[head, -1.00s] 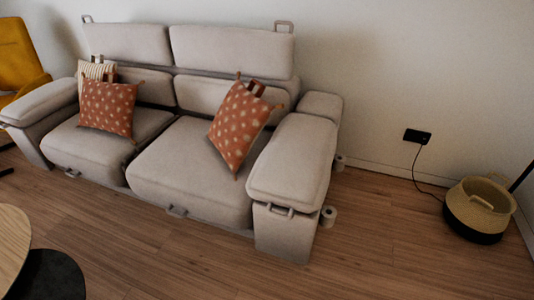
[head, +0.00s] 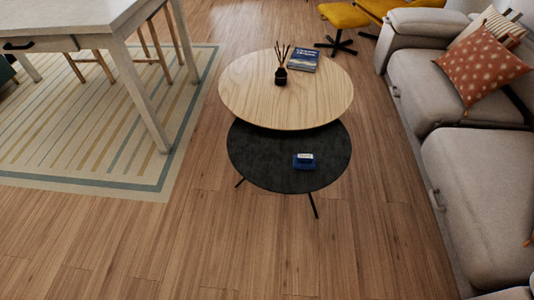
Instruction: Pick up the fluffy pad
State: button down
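A rust-coloured cushion with pale dots (head: 482,68) leans on the grey sofa (head: 475,190) at the upper right. A striped cream cushion (head: 502,26) stands partly hidden behind it. I cannot tell for sure which thing is the fluffy pad; these cushions are the soft, pad-like things I see. My gripper is not in view.
A round wooden table (head: 250,90) overlaps a lower black round table (head: 260,165) bearing a small blue object with a white top (head: 304,161). A white table (head: 70,18) stands on a striped rug (head: 90,185) at left. The foreground floor is clear.

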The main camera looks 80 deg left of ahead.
aim_at(302, 161)
jog(key=u, duration=2.1)
jog(key=z, duration=4.1)
jog(key=u, duration=4.1)
